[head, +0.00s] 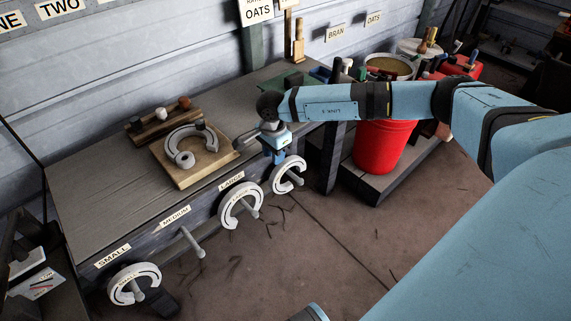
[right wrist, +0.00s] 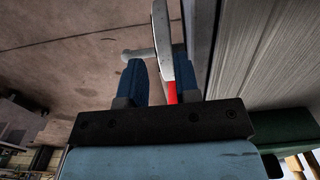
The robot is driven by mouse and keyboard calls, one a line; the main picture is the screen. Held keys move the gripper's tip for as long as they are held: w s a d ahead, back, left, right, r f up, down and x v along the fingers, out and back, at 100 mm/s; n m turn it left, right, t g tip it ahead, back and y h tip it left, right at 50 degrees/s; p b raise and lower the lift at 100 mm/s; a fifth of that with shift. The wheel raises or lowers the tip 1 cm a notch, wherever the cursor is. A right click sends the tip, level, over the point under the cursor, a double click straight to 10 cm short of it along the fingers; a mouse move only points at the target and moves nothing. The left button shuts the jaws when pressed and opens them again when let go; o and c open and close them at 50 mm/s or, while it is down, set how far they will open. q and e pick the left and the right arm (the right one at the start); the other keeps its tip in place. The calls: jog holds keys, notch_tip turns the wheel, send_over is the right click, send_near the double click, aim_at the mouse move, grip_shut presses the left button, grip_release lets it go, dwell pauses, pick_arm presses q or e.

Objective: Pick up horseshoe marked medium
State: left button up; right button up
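A grey horseshoe (head: 288,175) hangs at the bench front, right of the LARGE label, below my right gripper (head: 276,154). Its marking is not legible. In the right wrist view this horseshoe (right wrist: 163,45) is edge-on, with red near its close end. It stands between the two fingers of my right gripper (right wrist: 160,80), with a gap visible to the left finger. A peg (right wrist: 140,53) crosses behind it. The peg by the MEDIUM label (head: 192,242) is bare. Other horseshoes hang by SMALL (head: 134,284) and LARGE (head: 240,206). My left gripper is not in view.
The grey bench (head: 100,190) carries a wooden board (head: 208,172) with another horseshoe (head: 184,143) on it. A wooden block with knobs (head: 160,124) is behind. A red bucket (head: 380,147) stands right of the bench. The floor in front is mostly clear.

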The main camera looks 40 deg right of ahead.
aim_at(274, 173)
notch_tip(274, 173, down, 7)
jog(key=shift+w+r+b, duration=0.1)
jog(key=shift+b, duration=0.55)
grip_shut()
